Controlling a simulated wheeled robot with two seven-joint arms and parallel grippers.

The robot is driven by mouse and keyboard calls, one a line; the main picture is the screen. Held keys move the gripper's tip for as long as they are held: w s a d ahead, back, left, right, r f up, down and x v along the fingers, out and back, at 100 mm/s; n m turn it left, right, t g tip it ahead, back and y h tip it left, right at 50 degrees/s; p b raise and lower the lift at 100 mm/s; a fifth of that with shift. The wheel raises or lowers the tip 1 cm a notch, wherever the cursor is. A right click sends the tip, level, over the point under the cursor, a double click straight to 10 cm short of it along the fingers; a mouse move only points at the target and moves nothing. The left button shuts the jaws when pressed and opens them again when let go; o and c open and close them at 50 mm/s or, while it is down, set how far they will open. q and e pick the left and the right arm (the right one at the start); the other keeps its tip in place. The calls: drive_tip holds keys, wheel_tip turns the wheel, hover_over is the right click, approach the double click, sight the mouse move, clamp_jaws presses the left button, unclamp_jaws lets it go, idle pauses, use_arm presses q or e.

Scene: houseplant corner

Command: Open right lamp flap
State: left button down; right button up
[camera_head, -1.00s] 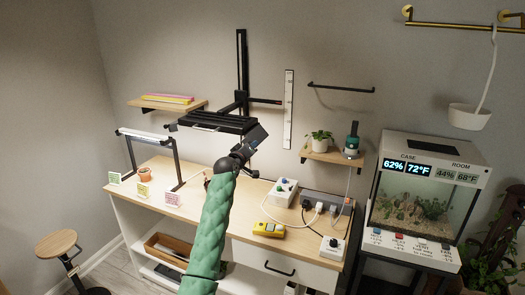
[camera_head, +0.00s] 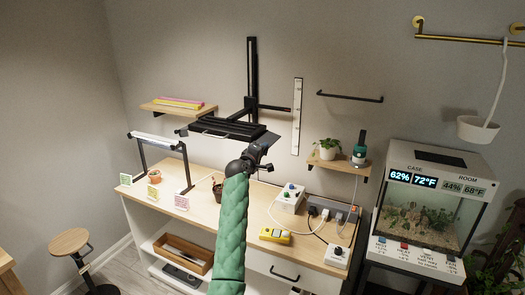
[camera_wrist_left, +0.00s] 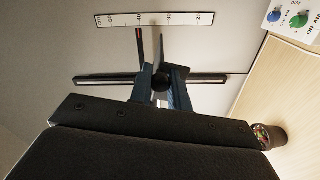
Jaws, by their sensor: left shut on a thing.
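The black lamp (camera_head: 220,129) hangs level on an upright rail at the wall, above the bench. My left gripper (camera_head: 264,154) is at the lamp's right end, with its green-sleeved arm coming up from below. In the left wrist view its two blue-grey fingers (camera_wrist_left: 161,84) are shut on a thin grey plate seen nearly edge-on, which looks like the right lamp flap (camera_wrist_left: 158,45). The flap's angle is hard to judge, and the fingers and arm hide part of it in the head view. My right gripper is not in view.
A ruler strip (camera_head: 297,116) and a black wall bar (camera_head: 350,96) are right of the lamp. Below, the bench (camera_head: 203,203) holds a small lit stand (camera_head: 156,138), pots, a control box (camera_head: 288,197) and a yellow meter (camera_head: 274,236). A terrarium (camera_head: 432,205) stands at right.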

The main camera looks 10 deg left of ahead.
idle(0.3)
use_arm(q)
drive_tip(key=c, duration=1.4)
unclamp_jaws()
drive_tip(key=shift+f, duration=0.1)
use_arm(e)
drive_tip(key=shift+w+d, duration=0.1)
use_arm(q)
drive_tip(key=shift+a, duration=0.1)
